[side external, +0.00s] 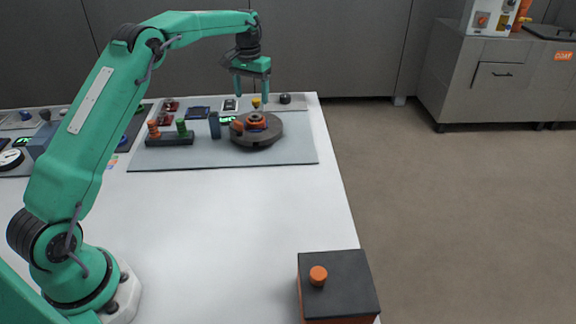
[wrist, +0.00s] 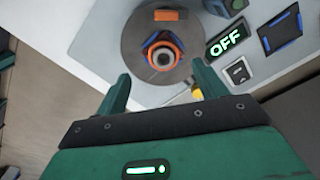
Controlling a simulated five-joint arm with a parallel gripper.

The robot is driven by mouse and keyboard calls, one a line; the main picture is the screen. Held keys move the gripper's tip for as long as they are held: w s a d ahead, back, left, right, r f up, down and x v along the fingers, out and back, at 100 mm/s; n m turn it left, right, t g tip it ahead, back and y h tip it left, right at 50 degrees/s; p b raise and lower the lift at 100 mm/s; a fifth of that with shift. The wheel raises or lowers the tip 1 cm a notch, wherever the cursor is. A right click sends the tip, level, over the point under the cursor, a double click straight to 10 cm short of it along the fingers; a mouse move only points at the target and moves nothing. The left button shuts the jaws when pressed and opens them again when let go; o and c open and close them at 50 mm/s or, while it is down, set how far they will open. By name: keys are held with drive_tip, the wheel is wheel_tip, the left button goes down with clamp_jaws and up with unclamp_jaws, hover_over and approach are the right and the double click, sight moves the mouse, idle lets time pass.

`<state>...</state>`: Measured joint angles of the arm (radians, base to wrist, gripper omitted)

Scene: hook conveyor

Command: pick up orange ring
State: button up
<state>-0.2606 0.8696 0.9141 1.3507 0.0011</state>
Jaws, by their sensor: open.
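The orange ring (side external: 256,119) sits on the round dark turntable (side external: 268,137) at the back of the table. In the wrist view the orange ring (wrist: 162,51) has a dark hollow centre and blue and dark parts around it, and the turntable (wrist: 132,45) lies under it. An orange block (side external: 237,127) also lies on the turntable and shows in the wrist view (wrist: 166,15). My gripper (side external: 251,98) is open and empty above the turntable. In the wrist view its fingers (wrist: 160,83) are spread apart, with the ring beyond the gap between them.
A dark rack (side external: 170,140) with an orange and a green peg stands left of the turntable. A blue-grey post (side external: 215,125) stands between them. A lit OFF sign (wrist: 228,40) and a switch (wrist: 239,72) are beside the turntable. A dark box with an orange knob (side external: 318,275) stands at the front right.

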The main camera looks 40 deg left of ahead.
sight(253, 115)
drive_tip(key=shift+w+a+f, duration=0.1)
drive_tip(key=shift+a+f, duration=0.1)
drive_tip(key=shift+f, duration=0.15)
drive_tip(key=shift+f, duration=0.15)
drive_tip(key=shift+f, duration=1.2)
drive_tip(key=shift+f, duration=0.1)
drive_tip(key=shift+f, duration=2.45)
drive_tip(key=c, duration=1.1)
